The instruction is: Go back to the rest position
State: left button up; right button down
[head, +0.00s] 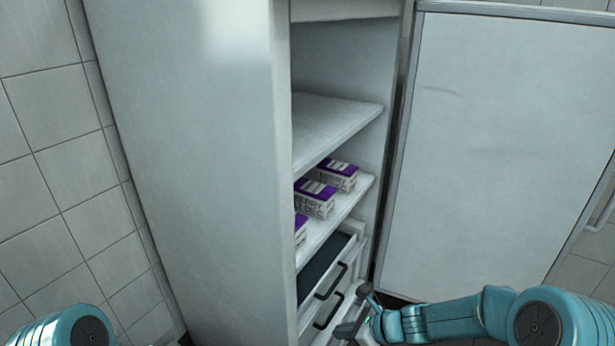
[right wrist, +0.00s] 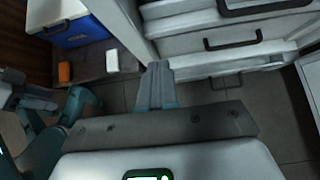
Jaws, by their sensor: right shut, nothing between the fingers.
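My right gripper (head: 362,294) is at the lower middle of the head view, in front of the drawers of a tall white cabinet (head: 200,150). In the right wrist view its fingers (right wrist: 158,72) are together with nothing between them, pointing toward the drawer fronts. I cannot tell whether they touch a drawer. The right arm reaches in from the lower right.
The cabinet door (head: 500,150) stands wide open at the right. Purple and white cartons (head: 315,198) sit on a shelf. The drawers have black handles (head: 328,310). A blue and white cooler (right wrist: 70,22), an orange item (right wrist: 65,72) and a white item (right wrist: 112,60) show in the right wrist view.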

jog(key=s+d+f+n+g+h, duration=0.1)
jog(key=s+f+n+g, duration=0.1)
jog(key=s+f+n, duration=0.45)
jog(key=s+f+n+g+h, duration=0.1)
jog(key=s+f+n+h, duration=0.15)
jog(key=s+n, duration=0.75)
jog(key=s+d+f+n+g, duration=0.15)
jog(key=s+f+n, duration=0.4)
jog(key=s, duration=0.55)
notch_tip(320, 180, up, 26)
jog(key=w+n+p, duration=0.1)
jog(key=p, duration=2.5)
jog(key=shift+a+r+p, duration=0.25)
jog(key=shift+p, duration=0.05)
jog(key=shift+w, duration=0.1)
